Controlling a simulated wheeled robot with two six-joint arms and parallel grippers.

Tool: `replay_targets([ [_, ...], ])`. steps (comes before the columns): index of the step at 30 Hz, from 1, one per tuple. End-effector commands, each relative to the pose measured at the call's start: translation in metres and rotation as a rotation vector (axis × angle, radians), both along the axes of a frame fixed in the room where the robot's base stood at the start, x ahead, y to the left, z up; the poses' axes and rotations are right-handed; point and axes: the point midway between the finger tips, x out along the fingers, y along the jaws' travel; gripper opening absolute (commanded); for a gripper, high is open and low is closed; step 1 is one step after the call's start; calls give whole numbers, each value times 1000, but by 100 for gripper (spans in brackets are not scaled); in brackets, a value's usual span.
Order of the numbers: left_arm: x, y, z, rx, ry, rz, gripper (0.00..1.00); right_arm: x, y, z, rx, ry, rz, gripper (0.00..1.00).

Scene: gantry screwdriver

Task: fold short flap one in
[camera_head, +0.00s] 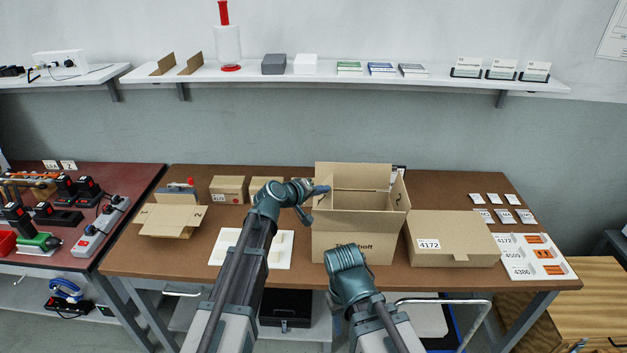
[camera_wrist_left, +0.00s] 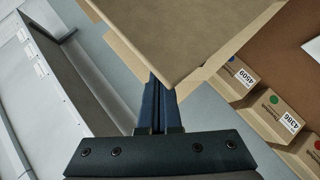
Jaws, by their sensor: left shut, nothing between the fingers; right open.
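The large open carton (camera_head: 340,243) stands upright in the middle of the brown table. Its back flap (camera_head: 353,175) stands up, and a short flap (camera_head: 398,192) stands up at the right. My left gripper (camera_head: 322,189) is shut and empty, at the upper left edge of the carton. In the left wrist view its blue fingertips (camera_wrist_left: 158,100) are together, close against or just under a cardboard panel (camera_wrist_left: 190,30); I cannot tell if they touch. The left short flap is hard to make out behind the gripper. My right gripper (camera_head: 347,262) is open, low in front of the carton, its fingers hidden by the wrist.
A closed carton (camera_head: 455,240) stands close on the right, beside a white tray (camera_head: 520,265). Small boxes (camera_head: 228,190) stand behind on the left, and an open small carton (camera_head: 170,220) lies farther left. A white mat (camera_head: 225,248) lies left of the carton. A wall shelf (camera_head: 330,75) runs behind.

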Motion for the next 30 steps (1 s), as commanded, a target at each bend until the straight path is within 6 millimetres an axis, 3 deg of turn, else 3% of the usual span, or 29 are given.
replay_targets([
  [1,0,-7,3,47,0,-4,0,0,0,9,0,0,0,50],
  [9,0,-28,-10,295,-2,-3,0,0,0,21,0,0,0,50],
  [21,0,-46,-30,567,0,-1,0,0,0,21,0,0,0,50],
  [30,0,-50,-36,658,3,0,0,0,0,20,0,0,0,50],
])
